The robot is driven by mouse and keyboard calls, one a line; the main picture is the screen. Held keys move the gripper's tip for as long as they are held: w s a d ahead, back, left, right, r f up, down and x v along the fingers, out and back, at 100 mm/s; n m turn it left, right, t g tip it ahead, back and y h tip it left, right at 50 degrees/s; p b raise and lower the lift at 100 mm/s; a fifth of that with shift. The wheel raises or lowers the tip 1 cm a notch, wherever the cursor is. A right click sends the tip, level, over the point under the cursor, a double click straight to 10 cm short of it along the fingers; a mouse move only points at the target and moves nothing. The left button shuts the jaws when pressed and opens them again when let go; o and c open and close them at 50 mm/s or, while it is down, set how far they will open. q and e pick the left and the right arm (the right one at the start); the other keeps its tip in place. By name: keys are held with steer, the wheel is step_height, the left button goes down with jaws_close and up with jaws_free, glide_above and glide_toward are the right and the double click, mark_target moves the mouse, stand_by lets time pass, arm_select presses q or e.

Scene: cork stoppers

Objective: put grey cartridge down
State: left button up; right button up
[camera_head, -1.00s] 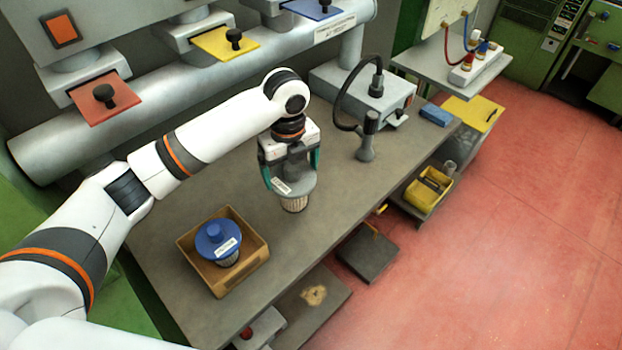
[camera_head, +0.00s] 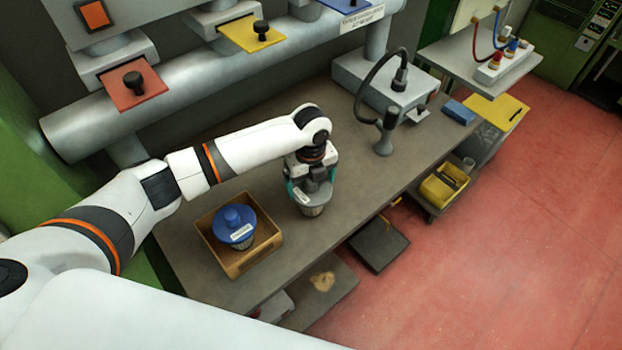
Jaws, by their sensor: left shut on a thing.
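The grey cartridge (camera_head: 312,210) has a grey top with a white label and a pale ribbed lower part. My left gripper (camera_head: 309,187) is shut on its grey top, with teal fingers at its sides. The cartridge is upright over the grey-brown workbench (camera_head: 350,180), right of the box. I cannot tell whether its bottom touches the bench. My right gripper is not in view.
A brown open box (camera_head: 271,253) holding a blue-topped cartridge (camera_head: 236,227) stands left of the grey cartridge. A grey device with a hose and upright nozzle (camera_head: 384,138) stands to the right. Bare bench lies between them. The bench's front edge is close.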

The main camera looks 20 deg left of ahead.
arm_select(q)
steer(key=o, duration=1.1)
steer(key=shift+f, duration=0.1)
steer(key=shift+o, duration=0.4)
step_height(320, 180, up, 12)
steer(key=b, duration=0.2)
steer(key=shift+r, duration=0.2)
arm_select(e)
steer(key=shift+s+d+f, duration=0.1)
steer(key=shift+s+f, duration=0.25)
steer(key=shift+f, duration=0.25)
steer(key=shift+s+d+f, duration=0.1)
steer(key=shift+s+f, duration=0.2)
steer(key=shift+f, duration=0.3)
arm_select(q)
steer(key=shift+f, duration=0.1)
